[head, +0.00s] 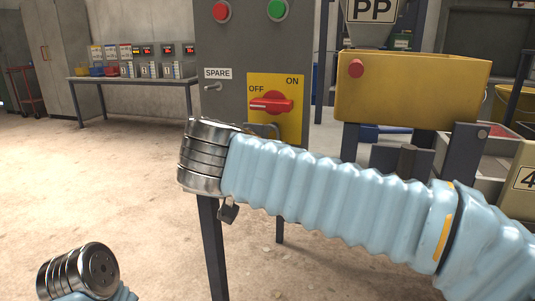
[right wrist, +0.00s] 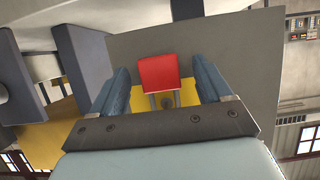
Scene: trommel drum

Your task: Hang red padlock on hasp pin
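The red padlock (right wrist: 158,72) shows in the right wrist view between the fingers of my right gripper (right wrist: 162,84), with a visible gap on each side. The gripper is open. The padlock's two grey shackle legs (right wrist: 178,98) run toward a yellow plate, with a small dark round part between them. I cannot tell whether the shackle is around the hasp pin. In the head view my right wrist hides the padlock body; a grey hoop (head: 268,126) shows at the lower edge of the yellow switch plate (head: 289,126). My left wrist is at the lower left, its gripper not visible.
A grey control cabinet (head: 230,45) carries the red OFF/ON handle (head: 270,103). A yellow bin (head: 412,88) stands to the right. A bench (head: 130,78) with instruments is at the back left. The floor at left is clear.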

